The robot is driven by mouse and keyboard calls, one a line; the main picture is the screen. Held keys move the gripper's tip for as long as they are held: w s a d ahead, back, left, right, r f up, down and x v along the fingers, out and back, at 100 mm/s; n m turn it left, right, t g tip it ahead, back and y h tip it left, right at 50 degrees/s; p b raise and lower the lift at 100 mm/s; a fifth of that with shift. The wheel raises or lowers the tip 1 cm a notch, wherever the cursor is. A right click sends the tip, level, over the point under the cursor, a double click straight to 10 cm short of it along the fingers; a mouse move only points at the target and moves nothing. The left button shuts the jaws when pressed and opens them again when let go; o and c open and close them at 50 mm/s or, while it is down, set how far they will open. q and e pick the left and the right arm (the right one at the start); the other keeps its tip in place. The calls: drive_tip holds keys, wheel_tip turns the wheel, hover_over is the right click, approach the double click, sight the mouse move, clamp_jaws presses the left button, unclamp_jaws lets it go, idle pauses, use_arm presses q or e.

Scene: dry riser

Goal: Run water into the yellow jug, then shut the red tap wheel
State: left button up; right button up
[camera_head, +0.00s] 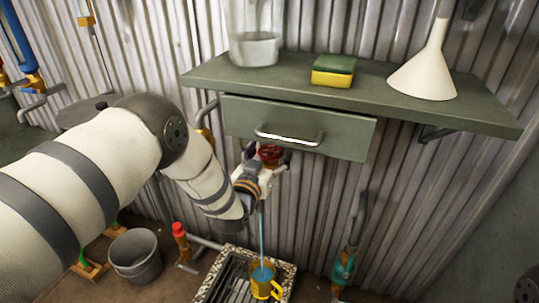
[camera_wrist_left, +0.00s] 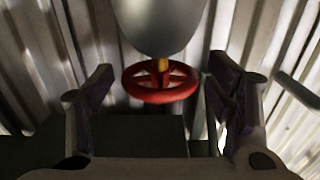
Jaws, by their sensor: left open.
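The red tap wheel (camera_head: 270,152) is on the corrugated wall under the drawer, partly hidden behind my left gripper. In the left wrist view the red tap wheel (camera_wrist_left: 160,92) lies ahead, between the spread fingers, with a gap on each side. My left gripper (camera_head: 265,166) is open and holds nothing. The yellow jug (camera_head: 263,288) stands upright on the grate (camera_head: 233,257) below. A blue stream of water (camera_head: 262,232) runs down from behind the gripper into the jug, and blue water shows inside it. My right gripper is not in view.
A green shelf (camera_head: 205,78) with a drawer (camera_head: 345,139) overhangs the tap. On it are a glass jar (camera_head: 254,48), a sponge (camera_head: 333,73) and a white funnel (camera_head: 425,75). A grey bucket (camera_head: 134,256) and a red-capped pipe (camera_head: 180,238) stand left of the grate.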

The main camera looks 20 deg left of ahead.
use_arm(q)
drive_tip(key=c, duration=1.2)
drive_tip(key=shift+o, duration=0.2)
drive_tip(key=shift+m+h, duration=0.3)
drive_tip(key=shift+h, duration=0.2)
